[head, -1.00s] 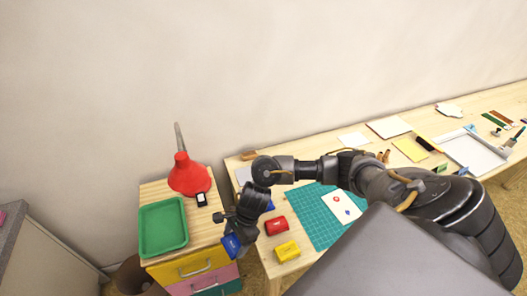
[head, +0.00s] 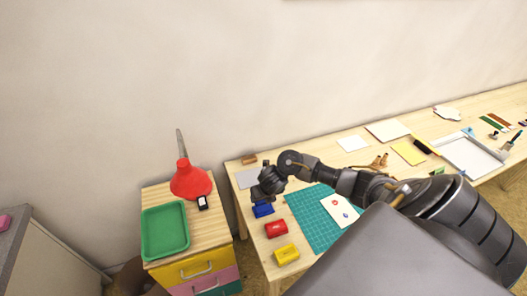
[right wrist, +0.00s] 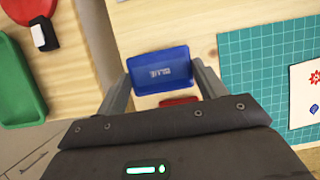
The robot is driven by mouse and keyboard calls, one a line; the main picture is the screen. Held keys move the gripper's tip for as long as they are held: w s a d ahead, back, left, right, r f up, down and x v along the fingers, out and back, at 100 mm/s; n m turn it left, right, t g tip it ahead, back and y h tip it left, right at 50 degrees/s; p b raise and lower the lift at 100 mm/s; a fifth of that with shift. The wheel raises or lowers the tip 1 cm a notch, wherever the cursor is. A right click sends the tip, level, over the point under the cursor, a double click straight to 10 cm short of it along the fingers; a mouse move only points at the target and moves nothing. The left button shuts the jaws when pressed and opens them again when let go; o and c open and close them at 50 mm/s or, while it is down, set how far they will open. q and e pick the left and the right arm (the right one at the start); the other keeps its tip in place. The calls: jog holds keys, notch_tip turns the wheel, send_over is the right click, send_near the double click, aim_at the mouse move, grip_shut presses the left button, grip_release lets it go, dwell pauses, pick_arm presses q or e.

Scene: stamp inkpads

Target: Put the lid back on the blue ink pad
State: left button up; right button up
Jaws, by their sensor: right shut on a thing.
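My right gripper (head: 259,196) is over the left part of the long table, pointing down. In the right wrist view it is shut on a blue lid (right wrist: 161,70) marked with pale lettering, one finger on each side. In the head view blue (head: 263,210) shows just under the gripper. The blue ink pad cannot be told apart from the lid there, so whether the lid touches or sits on it is unclear. My left gripper is not in view.
A red ink pad (head: 276,229) and a yellow ink pad (head: 286,254) stand nearer on the table. A green cutting mat (head: 314,216) lies right, a grey sheet (head: 246,179) behind. A drawer cabinet at left holds a green tray (head: 166,251) and a red funnel-shaped object (head: 189,181).

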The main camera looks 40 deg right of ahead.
aim_at(263, 207)
notch_tip(263, 207, down, 6)
jog(key=b, duration=0.5)
jog(key=shift+r, duration=0.2)
jog(key=shift+f+b, duration=0.55)
jog(key=shift+b, duration=0.2)
dwell(2.4)
jog(key=o, duration=1.1)
jog(key=shift+o, duration=0.5)
jog(key=shift+r, duration=0.15)
jog(key=shift+r+p, duration=3.35)
jog(key=shift+r, duration=0.05)
